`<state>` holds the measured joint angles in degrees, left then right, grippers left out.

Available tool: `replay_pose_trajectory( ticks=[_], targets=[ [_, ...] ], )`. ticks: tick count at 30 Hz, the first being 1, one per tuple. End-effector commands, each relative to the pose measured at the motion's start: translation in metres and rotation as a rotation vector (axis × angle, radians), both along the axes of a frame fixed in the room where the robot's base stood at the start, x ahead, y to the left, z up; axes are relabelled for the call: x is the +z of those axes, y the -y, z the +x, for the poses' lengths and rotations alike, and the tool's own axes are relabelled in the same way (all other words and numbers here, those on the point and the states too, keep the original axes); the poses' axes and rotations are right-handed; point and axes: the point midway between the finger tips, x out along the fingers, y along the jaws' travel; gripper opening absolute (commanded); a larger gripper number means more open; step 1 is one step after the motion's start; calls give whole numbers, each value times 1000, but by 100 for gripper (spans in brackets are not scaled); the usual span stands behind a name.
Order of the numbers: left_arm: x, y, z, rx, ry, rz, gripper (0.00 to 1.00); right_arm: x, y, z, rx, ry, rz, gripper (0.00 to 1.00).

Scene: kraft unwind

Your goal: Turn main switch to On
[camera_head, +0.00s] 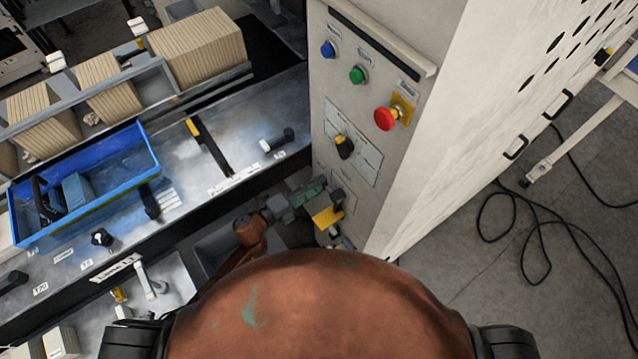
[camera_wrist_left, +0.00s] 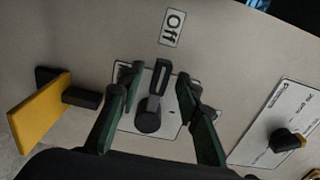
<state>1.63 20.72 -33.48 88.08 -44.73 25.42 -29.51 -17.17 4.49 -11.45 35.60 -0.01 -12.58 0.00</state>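The main switch (camera_wrist_left: 150,112) is a black lever on a pale plate on the cabinet face, seen in the left wrist view. My left gripper (camera_wrist_left: 158,80) is open, with one green-and-dark finger on each side of the lever. Small gaps seem to show between fingers and lever; contact cannot be told. In the head view my left gripper (camera_head: 318,192) is at the lower part of the cabinet face and the switch is hard to make out behind it. My right gripper is not in view.
A yellow plate on a black block (camera_wrist_left: 38,110) sticks out left of the switch. The cabinet (camera_head: 330,90) bears a blue button (camera_head: 328,49), a green button (camera_head: 358,74), a red emergency stop (camera_head: 387,118) and a yellow-black selector (camera_head: 344,147). A blue bin (camera_head: 130,200) stands left.

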Motion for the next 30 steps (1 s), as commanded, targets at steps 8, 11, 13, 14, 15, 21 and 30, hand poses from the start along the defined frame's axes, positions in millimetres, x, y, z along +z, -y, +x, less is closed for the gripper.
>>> replay_pose_trajectory(
  ticks=[8, 11, 13, 14, 15, 21, 30],
  targets=[
    [0, 4, 3, 0, 1, 1, 32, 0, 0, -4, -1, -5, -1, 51],
    [0, 4, 3, 0, 0, 0, 30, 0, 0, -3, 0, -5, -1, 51],
    [0, 4, 3, 0, 0, 0, 26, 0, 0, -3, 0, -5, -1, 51],
    [0, 4, 3, 0, 0, 0, 24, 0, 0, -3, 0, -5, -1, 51],
    [0, 4, 3, 0, 0, 0, 21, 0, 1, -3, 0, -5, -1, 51],
    [0, 4, 3, 0, 0, 0, 7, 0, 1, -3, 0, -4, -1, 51],
    [0, 4, 3, 0, 0, 0, 0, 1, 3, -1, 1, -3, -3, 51]
  ],
)
